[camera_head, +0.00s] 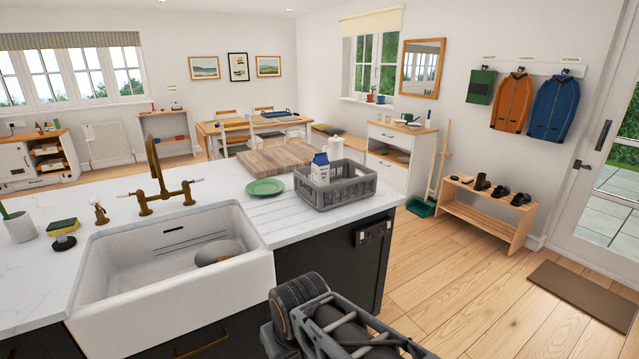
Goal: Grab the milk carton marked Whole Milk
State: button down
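A small white and blue carton (320,168) stands upright in a grey plastic crate (336,193) on the white counter. Its lower part is hidden by the crate's wall, and its marking is too small to read. A white bottle-like thing (336,147) shows just behind it; I cannot tell whether it is inside the crate. Dark grey links of my arm show at the bottom centre, in front of the counter and well short of the crate. My gripper's fingers are not in view.
A green plate (265,187) and a wooden board (267,160) lie left of the crate. The white sink (170,270) with a brass tap (155,180) is nearer. Open wooden floor (470,270) lies right of the counter, before the shoe rack (485,213).

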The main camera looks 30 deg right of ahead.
aim_at(321, 166)
jog(key=k, duration=1.1)
jog(key=z, duration=0.75)
jog(key=i, duration=1.8)
jog(key=u, duration=0.45)
jog(key=i, duration=0.9)
jog(key=u, duration=0.85)
